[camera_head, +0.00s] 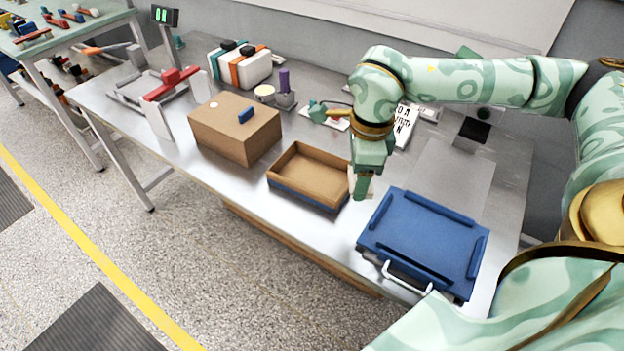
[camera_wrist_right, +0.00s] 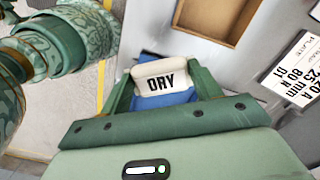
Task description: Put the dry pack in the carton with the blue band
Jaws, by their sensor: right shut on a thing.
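The open brown carton with the blue band (camera_head: 300,197) stands on the bench, left of my right gripper. It also shows at the top of the right wrist view (camera_wrist_right: 237,24), and what I see of its inside looks empty. My right gripper (camera_head: 361,190) is shut on the dry pack (camera_wrist_right: 160,76), a white and blue pack with "DRY" on it. The gripper hangs just right of the carton, apart from its opening. In the head view the pack is mostly hidden by the gripper. My left gripper is not in view.
A closed brown box (camera_head: 235,128) stands left of the carton. A blue tray (camera_head: 425,238) with raised edges and a white handle lies to the right.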

